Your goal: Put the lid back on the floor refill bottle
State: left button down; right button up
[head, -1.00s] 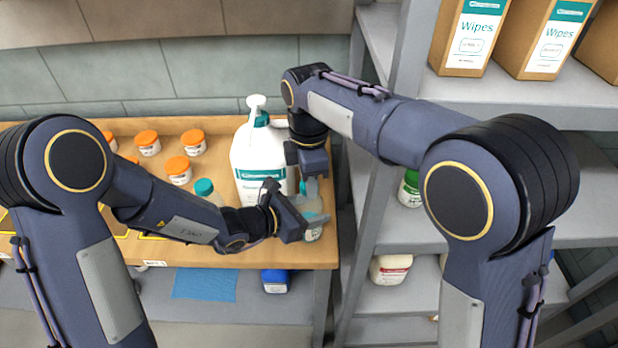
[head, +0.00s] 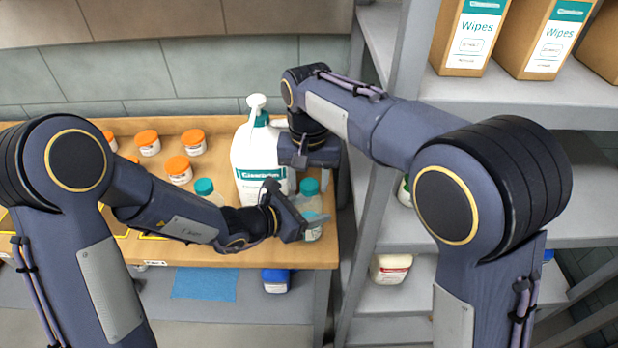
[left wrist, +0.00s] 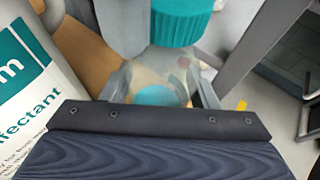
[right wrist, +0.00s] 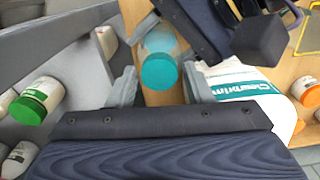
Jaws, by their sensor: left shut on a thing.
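The refill bottle (head: 312,232) is small and translucent, standing upright near the bench's right end. My left gripper (head: 308,218) is shut around its body; the bottle also shows in the left wrist view (left wrist: 160,72). The teal lid (head: 309,187) sits on top of the bottle, also seen in the left wrist view (left wrist: 182,20) and from above in the right wrist view (right wrist: 159,71). I cannot tell how tightly it is seated. My right gripper (right wrist: 161,87) is open, its fingers apart on either side of the lid with gaps; its fingertips are mostly hidden in the head view.
A large white pump bottle (head: 258,155) stands close behind and left of the grippers. Another teal-capped bottle (head: 204,188) and several orange-lidded jars (head: 148,142) are further left on the bench (head: 230,252). A grey shelf unit (head: 480,235) stands to the right.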

jog(key=shift+o, duration=1)
notch_tip(320, 180, up, 12)
pick_arm(q)
jog(key=shift+c, duration=2.2)
grip_release()
jog(key=v, duration=0.7)
jog(key=shift+s+a+r, duration=0.2)
jog(key=shift+a, duration=0.15)
pick_arm(e)
jog(key=shift+f, duration=0.15)
